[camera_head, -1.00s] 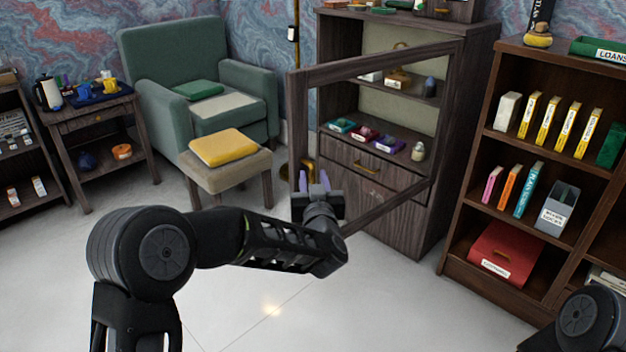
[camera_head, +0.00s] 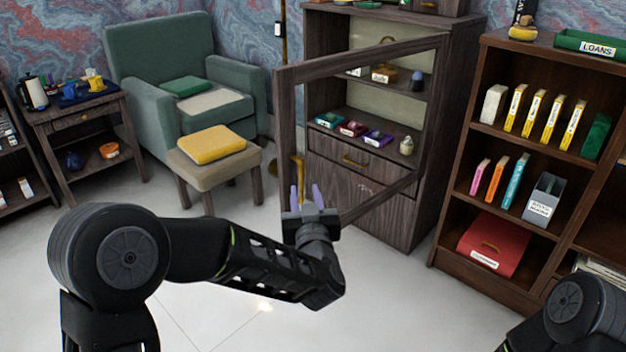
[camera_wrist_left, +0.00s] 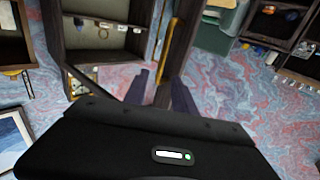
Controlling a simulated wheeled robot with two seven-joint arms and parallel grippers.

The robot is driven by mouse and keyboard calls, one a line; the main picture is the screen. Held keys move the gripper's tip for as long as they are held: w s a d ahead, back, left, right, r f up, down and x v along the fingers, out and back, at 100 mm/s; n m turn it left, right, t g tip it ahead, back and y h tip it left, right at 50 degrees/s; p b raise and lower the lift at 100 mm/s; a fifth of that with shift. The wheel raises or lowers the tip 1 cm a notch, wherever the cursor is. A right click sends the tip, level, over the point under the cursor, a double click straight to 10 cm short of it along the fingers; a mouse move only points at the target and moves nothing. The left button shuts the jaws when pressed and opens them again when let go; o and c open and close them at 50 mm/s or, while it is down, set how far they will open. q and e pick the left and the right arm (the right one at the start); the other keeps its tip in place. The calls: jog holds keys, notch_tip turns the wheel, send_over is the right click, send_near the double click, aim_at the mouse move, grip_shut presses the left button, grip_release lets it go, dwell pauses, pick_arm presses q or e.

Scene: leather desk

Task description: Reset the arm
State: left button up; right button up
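My left gripper (camera_head: 306,196) is in front of the open glass-framed door (camera_head: 283,125) of the dark wooden cabinet. Its two purple fingers are apart with nothing held between them. A gold door handle (camera_head: 298,178) is just behind the fingers. In the left wrist view, the spread fingers (camera_wrist_left: 160,90) point toward the door's edge, and the gold handle (camera_wrist_left: 167,52) lies beyond them; whether they touch it is hard to tell. My left arm reaches in from the lower left, bent at the elbow. My right gripper is out of view; only part of that arm shows at lower right.
The cabinet (camera_head: 400,215) stands behind the door, with small boxes on its shelves. A footstool (camera_head: 208,178) with a yellow cushion and a green armchair (camera_head: 160,60) are to the left. A bookcase (camera_head: 455,200) is at right. The pale floor (camera_head: 385,300) in front is clear.

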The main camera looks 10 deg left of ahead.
pick_arm(q)
jog(key=s+d+f+m+g+h, duration=0.1)
jog(key=s+d+f+g+h, duration=0.3)
jog(key=f, duration=0.7)
jog(key=s+d+f+m+g+h, duration=0.15)
jog(key=s+d+f+h, duration=0.35)
jog(key=f, duration=0.5)
jog(key=s+a+f+n+g, duration=0.15)
jog(key=s+f+g, duration=0.45)
jog(key=s+f, duration=0.65)
jog(key=s+a+f+g, duration=0.2)
jog(key=s+f+g, duration=0.3)
jog(key=s+f, duration=0.75)
notch_tip(320, 180, up, 23)
jog(key=s+p, duration=0.3)
jog(key=p, duration=1.7)
jog(key=shift+d+m, duration=0.2)
jog(key=shift+m, duration=0.1)
jog(key=shift+f, duration=0.1)
